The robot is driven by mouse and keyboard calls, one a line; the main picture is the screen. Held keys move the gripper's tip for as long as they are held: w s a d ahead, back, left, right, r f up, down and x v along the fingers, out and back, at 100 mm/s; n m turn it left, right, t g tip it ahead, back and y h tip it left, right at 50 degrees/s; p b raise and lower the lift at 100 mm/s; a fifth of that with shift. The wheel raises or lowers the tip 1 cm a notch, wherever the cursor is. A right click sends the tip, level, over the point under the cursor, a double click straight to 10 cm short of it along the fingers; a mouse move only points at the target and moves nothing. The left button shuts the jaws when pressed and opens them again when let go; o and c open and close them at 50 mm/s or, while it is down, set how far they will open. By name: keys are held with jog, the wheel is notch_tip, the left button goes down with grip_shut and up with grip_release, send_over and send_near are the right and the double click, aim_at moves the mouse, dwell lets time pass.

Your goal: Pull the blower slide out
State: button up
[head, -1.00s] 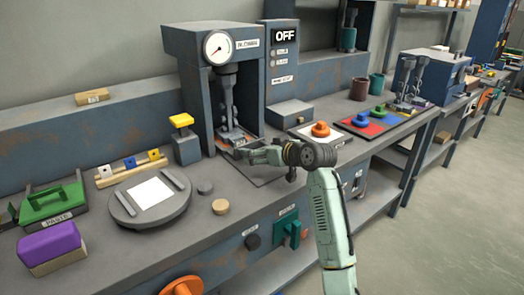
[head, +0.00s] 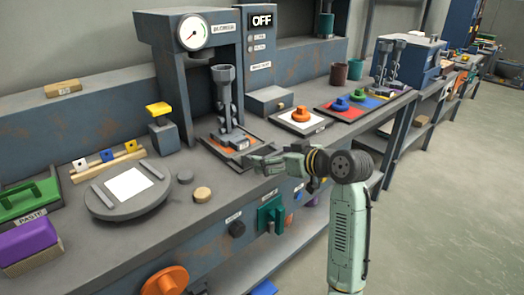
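The blower (head: 176,85) is a dark blue-grey frame with a round gauge (head: 194,32) at its top. Its slide (head: 213,147) is a flat tray with an orange-brown rim, standing out in front of the frame over the bench. A tall grey metal fixture (head: 226,90) stands upright on the slide. My gripper (head: 260,162) is at the slide's front edge, on its right side, low over the bench. The fingers are small and overlap the slide's front, so I cannot tell whether they are shut on it.
The switch box (head: 262,70) reads OFF. A white pad with an orange knob (head: 300,116) and a coloured board (head: 350,108) lie to the right.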

jog(key=shift+s+d, duration=0.75)
jog(key=shift+s, duration=0.35)
jog(key=shift+s+d, duration=0.75)
jog(key=shift+s, duration=0.3)
jog(key=o, duration=1.6)
jog(key=shift+d, duration=0.1)
jog(key=v, duration=1.2)
jog(key=shift+f, duration=0.1)
